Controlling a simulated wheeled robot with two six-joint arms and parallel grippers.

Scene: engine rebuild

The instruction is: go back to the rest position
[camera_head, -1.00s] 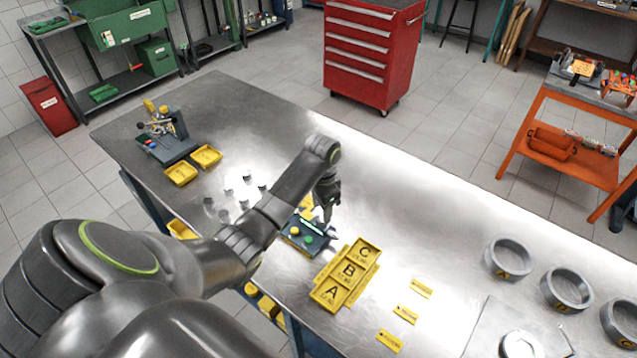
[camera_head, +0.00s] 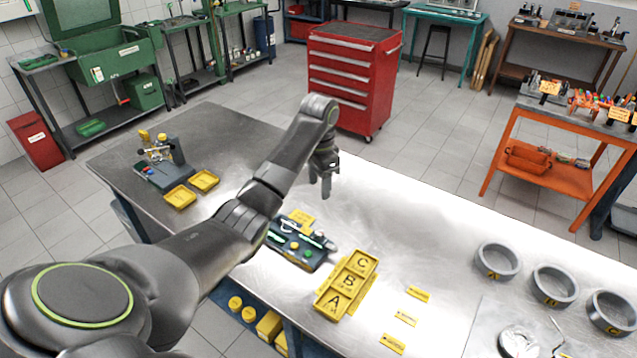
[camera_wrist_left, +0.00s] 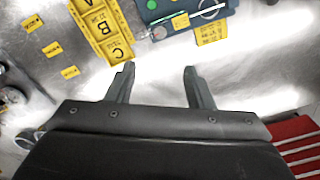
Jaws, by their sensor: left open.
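My left gripper (camera_head: 326,185) hangs above the metal workbench (camera_head: 420,212), fingers pointing down. In the left wrist view its two fingers (camera_wrist_left: 158,82) are apart with nothing between them. The yellow tray marked A, B and C (camera_head: 347,284) lies on the bench, nearer and to the right of the gripper. My right gripper is not in view.
Three grey rings (camera_head: 552,286) stand at the bench's right end, near small yellow labels (camera_head: 405,318). A small fixture (camera_head: 160,163) and two yellow bins (camera_head: 192,188) are at the left end. A red tool cabinet (camera_head: 350,78) stands behind the bench. The middle is clear.

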